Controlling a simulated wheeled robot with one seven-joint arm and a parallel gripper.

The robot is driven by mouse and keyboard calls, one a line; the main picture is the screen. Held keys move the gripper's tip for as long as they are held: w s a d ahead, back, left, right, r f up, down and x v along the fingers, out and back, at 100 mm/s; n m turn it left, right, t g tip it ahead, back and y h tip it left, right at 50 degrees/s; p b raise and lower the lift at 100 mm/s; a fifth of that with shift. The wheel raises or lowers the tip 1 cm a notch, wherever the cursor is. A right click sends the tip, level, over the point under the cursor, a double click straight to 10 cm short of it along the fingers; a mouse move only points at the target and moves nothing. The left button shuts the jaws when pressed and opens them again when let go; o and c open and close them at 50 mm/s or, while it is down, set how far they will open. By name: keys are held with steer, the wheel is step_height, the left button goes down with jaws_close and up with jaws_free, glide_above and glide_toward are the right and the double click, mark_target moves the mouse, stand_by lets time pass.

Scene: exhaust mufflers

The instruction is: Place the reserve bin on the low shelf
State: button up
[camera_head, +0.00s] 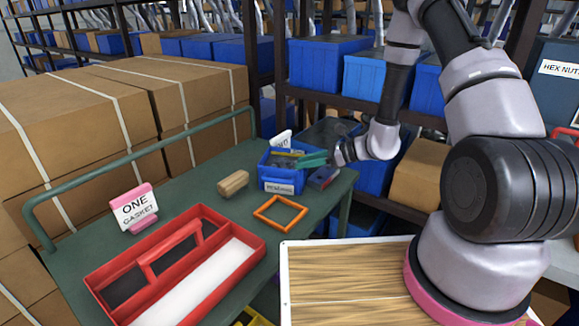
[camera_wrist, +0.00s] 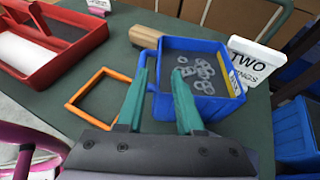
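A small blue bin (camera_head: 283,180) with a white label, its text too small to read surely, stands on the green cart top near its far right corner. In the wrist view the bin (camera_wrist: 205,112) holds several pale rings. My gripper (camera_head: 312,159) reaches over the bin from the right. In the wrist view its two green fingers (camera_wrist: 162,72) are apart, with the bin's near-left wall seemingly between them; I cannot tell if they touch it. A low rack shelf (camera_head: 385,206) behind the cart bears a blue bin (camera_head: 372,172) and a cardboard box (camera_head: 418,175).
On the cart are a red tray (camera_head: 105,274), an orange frame (camera_head: 280,213), a wooden block (camera_head: 233,184), a "ONE GASKET" sign (camera_head: 134,208) and a "TWO RINGS" sign (camera_wrist: 250,62). A green rail (camera_head: 140,160) edges the cart. Large cartons (camera_head: 70,120) stand left.

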steer(key=s+d+r+n+h, duration=0.2)
steer(key=s+r+n, duration=0.2)
steer(key=r, duration=0.5)
steer(key=s+d+r+n+g+h, duration=0.1)
steer(key=s+d+r+n+h, duration=0.1)
steer(key=s+r+n, duration=0.3)
steer(key=s+d+r+n+g+h, duration=0.1)
steer(key=s+d+r+n, duration=0.3)
steer(key=r, duration=1)
steer(key=shift+s+d+h, duration=0.2)
steer(key=shift+s+h, duration=0.4)
steer(key=s+d+r+n+t+h, duration=0.1)
steer(key=s+d+r, duration=0.1)
steer(key=r, duration=0.1)
steer(key=s+d+r+n+t+h, duration=0.1)
steer(key=s+d+r+t+h, duration=0.1)
steer(key=d+r, duration=0.1)
steer(key=s+d+r+n+t+h, duration=0.1)
steer(key=s+d+r+t, duration=0.1)
steer(key=s+r, duration=0.1)
steer(key=shift+d+n, duration=0.4)
steer(key=shift+d+r+h, duration=0.1)
steer(key=shift+d+h, duration=0.15)
steer(key=shift+h, duration=0.15)
